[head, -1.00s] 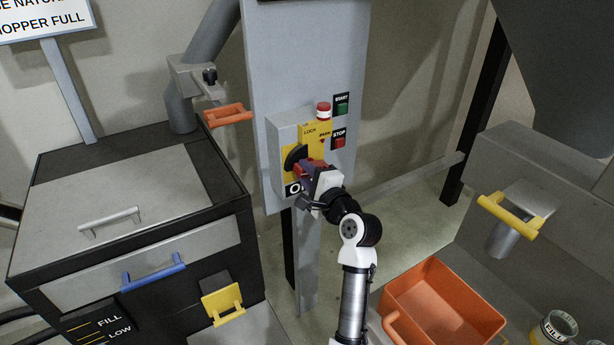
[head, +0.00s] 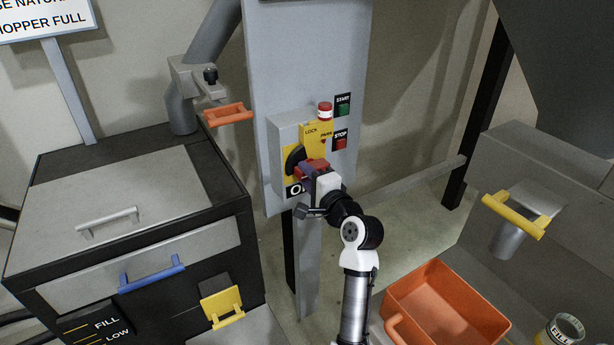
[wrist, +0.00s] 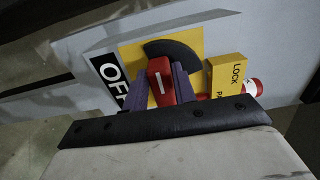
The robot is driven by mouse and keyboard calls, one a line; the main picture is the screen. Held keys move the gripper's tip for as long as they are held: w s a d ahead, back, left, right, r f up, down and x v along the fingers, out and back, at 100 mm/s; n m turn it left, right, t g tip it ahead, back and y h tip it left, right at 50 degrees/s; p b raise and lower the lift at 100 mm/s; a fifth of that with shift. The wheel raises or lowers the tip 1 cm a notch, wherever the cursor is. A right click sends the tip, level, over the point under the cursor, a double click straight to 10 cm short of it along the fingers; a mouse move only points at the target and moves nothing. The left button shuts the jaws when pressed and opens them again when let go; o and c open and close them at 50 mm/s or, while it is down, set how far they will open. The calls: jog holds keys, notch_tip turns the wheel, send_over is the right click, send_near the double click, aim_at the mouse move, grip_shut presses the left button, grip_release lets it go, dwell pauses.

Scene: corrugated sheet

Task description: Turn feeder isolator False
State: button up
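The isolator is a grey box (head: 278,150) on a grey panel, with a yellow plate, a black rotary disc (head: 294,158) and a red handle (head: 316,164). In the wrist view the red handle (wrist: 160,80) lies between the two purple fingers of my gripper (wrist: 160,88), which press close on both its sides. The black disc (wrist: 172,48) shows behind it. A black label reading "OFF" (wrist: 110,75) is left of the handle, partly covered by a finger. In the head view my gripper (head: 309,171) hides part of the handle and label.
A yellow "LOCK" block (wrist: 228,75) stands close to the right finger. A red knob (head: 324,111), green START (head: 342,106) and red STOP (head: 340,142) buttons are nearby. An orange bin (head: 445,305) is below right; a dark cabinet (head: 130,220) is left.

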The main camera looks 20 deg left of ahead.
jog(key=o, duration=0.3)
jog(key=shift+o, duration=0.2)
jog(key=b+v, duration=0.3)
jog(key=v, duration=1.1)
jog(key=shift+a, duration=0.1)
